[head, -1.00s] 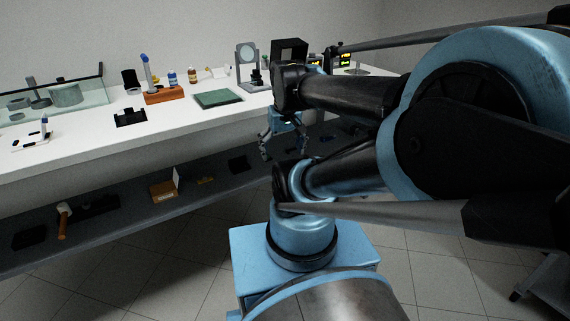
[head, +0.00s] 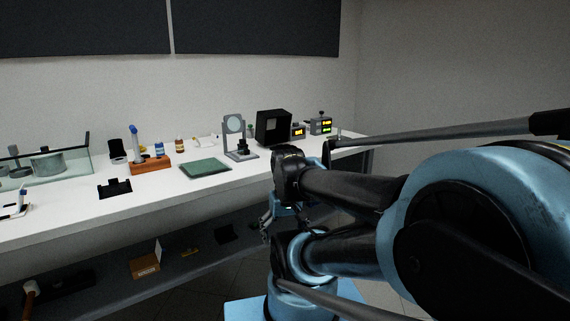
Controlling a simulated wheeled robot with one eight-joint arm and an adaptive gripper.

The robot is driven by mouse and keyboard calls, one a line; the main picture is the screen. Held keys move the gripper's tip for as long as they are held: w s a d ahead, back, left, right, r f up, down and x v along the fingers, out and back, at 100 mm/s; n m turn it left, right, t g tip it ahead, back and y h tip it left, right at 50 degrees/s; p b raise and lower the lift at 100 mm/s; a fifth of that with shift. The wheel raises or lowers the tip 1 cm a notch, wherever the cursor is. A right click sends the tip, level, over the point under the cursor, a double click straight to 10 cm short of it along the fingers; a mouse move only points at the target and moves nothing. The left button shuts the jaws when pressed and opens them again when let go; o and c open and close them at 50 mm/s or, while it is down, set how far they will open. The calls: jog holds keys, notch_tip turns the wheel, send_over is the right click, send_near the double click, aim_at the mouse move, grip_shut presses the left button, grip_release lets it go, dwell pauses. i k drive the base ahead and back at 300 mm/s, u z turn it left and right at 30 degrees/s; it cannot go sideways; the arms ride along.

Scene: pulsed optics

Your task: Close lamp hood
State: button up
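A black box-shaped hood (head: 273,127) stands at the back right of the white bench, with a pale square opening in its front. It looks like the lamp hood, but I cannot tell whether it is open or closed. My gripper (head: 272,222) hangs at the bench's front side, below the bench top and well short of the hood. Its fingers are small and partly covered by my arm, so their opening is unclear. No object shows between them.
A green mat (head: 205,168), an orange block (head: 150,165) and a glass tank (head: 75,166) lie further left. A lower shelf holds a cardboard box (head: 145,265).

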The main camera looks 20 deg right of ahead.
aim_at(273, 126)
jog(key=z, duration=0.3)
jog(key=k, duration=0.5)
jog(key=z, duration=0.4)
jog(key=i, duration=0.95)
jog(key=u, duration=0.3)
